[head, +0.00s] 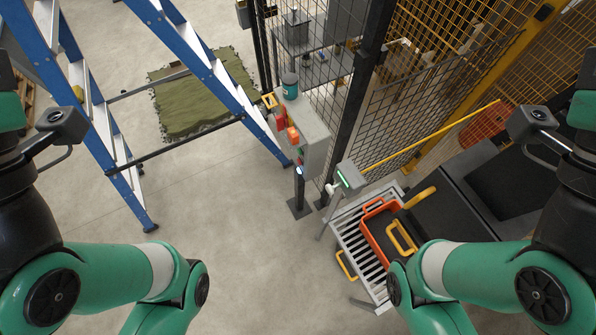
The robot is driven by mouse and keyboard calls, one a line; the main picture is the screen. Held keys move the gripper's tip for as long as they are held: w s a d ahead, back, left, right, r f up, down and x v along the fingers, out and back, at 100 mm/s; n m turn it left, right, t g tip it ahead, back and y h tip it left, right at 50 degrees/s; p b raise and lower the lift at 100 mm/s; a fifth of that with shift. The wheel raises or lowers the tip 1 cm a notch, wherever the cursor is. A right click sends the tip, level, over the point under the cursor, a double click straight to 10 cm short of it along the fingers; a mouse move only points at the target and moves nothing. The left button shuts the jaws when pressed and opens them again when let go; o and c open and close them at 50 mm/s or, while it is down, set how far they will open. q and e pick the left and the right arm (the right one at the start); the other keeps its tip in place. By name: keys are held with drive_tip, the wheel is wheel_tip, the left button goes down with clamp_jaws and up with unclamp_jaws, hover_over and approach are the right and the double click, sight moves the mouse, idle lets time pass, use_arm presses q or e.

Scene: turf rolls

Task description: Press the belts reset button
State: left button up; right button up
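A grey control box (310,140) stands on a post at the middle of the head view, beside the mesh fence. Its left side carries several controls: a red one (280,122), an orange one (293,136), a small green one (300,151) and a pale blue-white one (299,170) near the bottom. Labels are too small to read, so I cannot tell which is the belts reset button. My two green arms show at the lower left and lower right, both well apart from the box. Neither gripper's fingers show.
A blue stepladder (215,75) stands left of the box, with green turf (195,95) on the floor behind it. A roller conveyor (350,235) with an orange crate (376,240) lies at right, near a small post-mounted unit (346,179). Floor at centre is clear.

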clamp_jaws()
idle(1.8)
